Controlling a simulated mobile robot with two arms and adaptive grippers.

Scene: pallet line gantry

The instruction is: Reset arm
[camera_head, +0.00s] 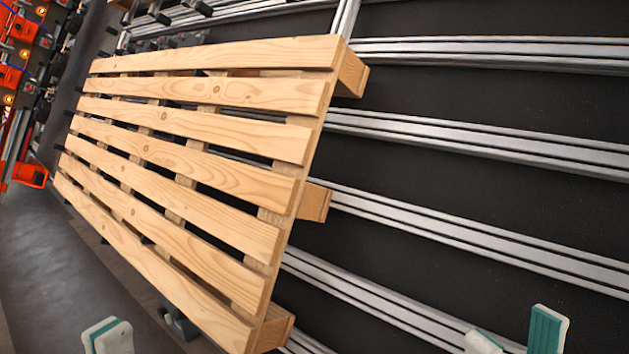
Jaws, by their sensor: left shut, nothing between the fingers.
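My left gripper (107,336) shows at the bottom left edge, only its pale tips with green pads in view. The tips are together with nothing between them. My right gripper (514,338) shows at the bottom right edge. Its two pale fingers, one with a green pad facing me, stand apart with nothing seen between them. The rest of both grippers and both arms is out of the frame. Both are apart from the wooden pallet in the picture, the left one below its lower left part and the right one to its lower right.
A slatted wooden pallet (190,210) fills the middle, tilted in the picture. Grey metal rails (480,235) run across a dark surface to its right. Orange and black equipment (10,77) stands at the upper left. Bare dark floor (50,270) lies at the lower left.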

